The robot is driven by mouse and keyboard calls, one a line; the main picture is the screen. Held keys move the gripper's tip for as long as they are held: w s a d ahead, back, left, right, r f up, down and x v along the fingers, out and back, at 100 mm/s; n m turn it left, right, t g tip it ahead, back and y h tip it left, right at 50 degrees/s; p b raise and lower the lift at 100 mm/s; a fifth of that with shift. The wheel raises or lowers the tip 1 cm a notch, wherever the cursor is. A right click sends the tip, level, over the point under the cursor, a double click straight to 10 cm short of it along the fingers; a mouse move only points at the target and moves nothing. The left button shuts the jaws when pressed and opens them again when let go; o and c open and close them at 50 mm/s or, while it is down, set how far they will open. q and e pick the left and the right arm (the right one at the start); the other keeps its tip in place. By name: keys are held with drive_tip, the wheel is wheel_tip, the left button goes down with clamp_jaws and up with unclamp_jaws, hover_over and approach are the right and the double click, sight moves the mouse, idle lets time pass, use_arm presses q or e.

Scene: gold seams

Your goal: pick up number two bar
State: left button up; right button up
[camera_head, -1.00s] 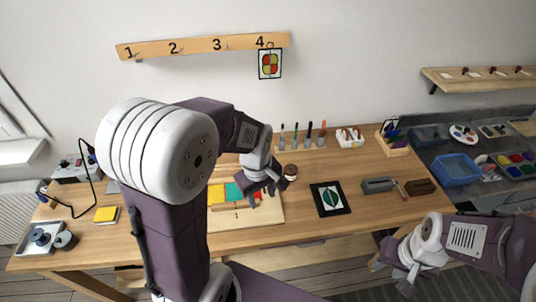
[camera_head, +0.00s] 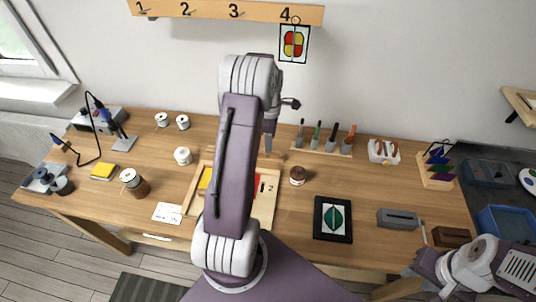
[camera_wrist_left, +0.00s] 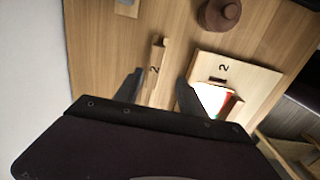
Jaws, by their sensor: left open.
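The number two bar (camera_wrist_left: 156,72) is a slim wooden bar marked 2, lying on the table in the left wrist view. My left gripper (camera_wrist_left: 158,93) is open, with one finger on each side of the bar's near part in that view. I cannot tell whether the fingers touch it. In the head view my left arm hides most of the bar, and my left gripper (camera_head: 269,140) points down behind the work board (camera_head: 264,213). My right gripper (camera_head: 425,272) is at the lower right, beyond the table's front edge; its jaws are unclear.
The board, also marked 2 in the wrist view (camera_wrist_left: 246,75), lies beside the bar with coloured pieces. A brown jar (camera_head: 297,175) stands to its right, with a tool rack (camera_head: 322,150) behind. The numbered wall rail (camera_head: 260,13) holds a stained-glass picture (camera_head: 294,44) under 4.

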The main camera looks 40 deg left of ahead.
sight(273, 151)
use_arm(q)
drive_tip(key=shift+w+d+f, duration=0.15)
drive_tip(key=shift+w+f, duration=0.2)
drive_tip(key=shift+f, duration=0.3)
drive_tip(key=shift+w+d+f, duration=0.15)
drive_tip(key=shift+w+f, duration=0.2)
drive_tip(key=shift+f, duration=0.25)
drive_tip(key=shift+w+a+f, duration=0.1)
drive_tip(key=shift+f, duration=0.05)
drive_tip(key=f, duration=0.3)
drive_tip(key=f+p, duration=0.1)
drive_tip(key=shift+s+a+f, duration=0.25)
drive_tip(key=shift+s+a, duration=0.05)
drive_tip(key=shift+s, duration=0.1)
drive_tip(key=shift+w+f, duration=0.25)
drive_tip(key=shift+s, duration=0.1)
clamp_jaws()
